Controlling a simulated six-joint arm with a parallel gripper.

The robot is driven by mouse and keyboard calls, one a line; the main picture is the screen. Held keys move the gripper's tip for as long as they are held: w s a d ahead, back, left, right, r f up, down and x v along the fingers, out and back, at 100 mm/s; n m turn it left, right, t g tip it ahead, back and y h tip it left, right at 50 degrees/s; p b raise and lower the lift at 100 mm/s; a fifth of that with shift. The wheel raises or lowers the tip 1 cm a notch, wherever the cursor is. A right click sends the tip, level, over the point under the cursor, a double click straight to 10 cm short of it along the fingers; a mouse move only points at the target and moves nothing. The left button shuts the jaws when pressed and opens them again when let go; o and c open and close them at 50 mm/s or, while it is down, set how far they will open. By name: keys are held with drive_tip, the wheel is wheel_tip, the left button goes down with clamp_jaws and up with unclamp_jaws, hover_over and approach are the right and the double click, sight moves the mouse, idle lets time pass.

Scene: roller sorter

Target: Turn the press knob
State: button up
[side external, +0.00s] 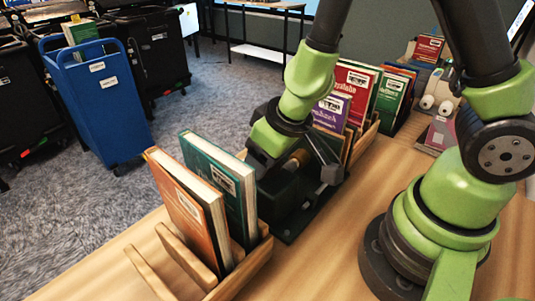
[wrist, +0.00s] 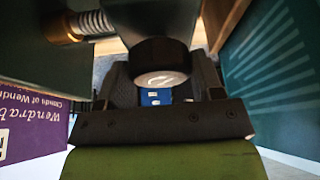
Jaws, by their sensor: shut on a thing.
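The press knob (wrist: 160,55) is a black round knob with a worn grey face, seen in the wrist view at the middle. My gripper (wrist: 162,85) has one finger on each side of it and is shut on it. In the side view my gripper (side external: 297,163) reaches down onto the dark press (side external: 283,205), which stands on the wooden table. A brownish cylindrical part (side external: 298,157) shows between the fingers; the knob itself is mostly hidden there. A spring with a brass end (wrist: 85,25) shows at the upper left of the wrist view.
An orange book (side external: 185,205) and a green book (side external: 220,180) stand in a wooden rack (side external: 250,268) close beside the press. A purple book (side external: 332,110) and other books stand behind it. Bare table (side external: 310,265) lies in front.

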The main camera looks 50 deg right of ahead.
drive_tip(key=o, duration=0.9)
drive_tip(key=shift+m, duration=0.3)
drive_tip(key=shift+a+m+h, duration=0.1)
drive_tip(key=shift+m+h, duration=0.7)
drive_tip(key=shift+m, duration=0.9)
drive_tip(key=m+h, duration=0.1)
drive_tip(key=m, duration=0.3)
drive_tip(key=shift+w+g, duration=0.1)
drive_tip(key=shift+g, duration=0.3)
drive_tip(key=v, duration=1)
drive_tip(key=shift+a, duration=0.15)
drive_tip(key=shift+f, duration=0.1)
